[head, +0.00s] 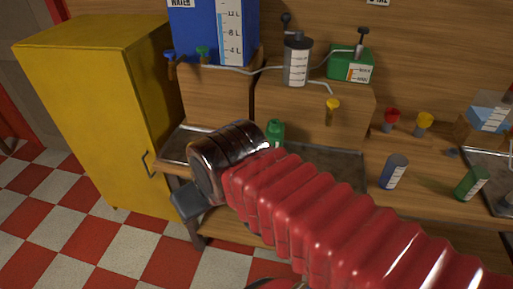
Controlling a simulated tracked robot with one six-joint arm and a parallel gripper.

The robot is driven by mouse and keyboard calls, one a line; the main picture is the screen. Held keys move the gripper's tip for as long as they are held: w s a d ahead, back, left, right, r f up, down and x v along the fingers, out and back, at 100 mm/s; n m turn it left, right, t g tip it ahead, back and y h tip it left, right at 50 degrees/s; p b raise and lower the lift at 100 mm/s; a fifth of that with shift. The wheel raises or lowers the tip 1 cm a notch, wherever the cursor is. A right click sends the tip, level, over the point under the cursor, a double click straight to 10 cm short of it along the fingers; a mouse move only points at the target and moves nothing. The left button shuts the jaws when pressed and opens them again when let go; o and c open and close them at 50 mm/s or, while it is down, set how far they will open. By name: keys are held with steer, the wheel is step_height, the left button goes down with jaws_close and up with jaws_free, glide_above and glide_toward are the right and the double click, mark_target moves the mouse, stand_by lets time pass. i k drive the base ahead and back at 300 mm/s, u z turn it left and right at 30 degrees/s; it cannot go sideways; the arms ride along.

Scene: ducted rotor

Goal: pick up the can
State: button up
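Several can-like cylinders stand on the wooden bench, and I cannot tell which one is the task's can. A blue one with a white label (394,171) stands upright right of my arm. A green one with a white label (471,183) stands tilted-looking further right. A smaller green container (275,131) shows just behind my arm, its lower part hidden. My arm, a red ribbed sleeve, reaches from the lower right to a dark metal end left of centre. My gripper's fingers are not visible, so I see no hold on anything.
A yellow cabinet (92,115) stands at left on a red and white checked floor (70,225). A blue water tank (200,35), a grey cylinder (297,62) and a green box (350,65) sit on raised wooden blocks behind. A metal tray (345,170) lies behind my arm.

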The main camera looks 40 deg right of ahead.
mark_target(275, 130)
steer(key=u, duration=2.7)
steer(key=k, duration=0.8)
steer(key=z, duration=0.65)
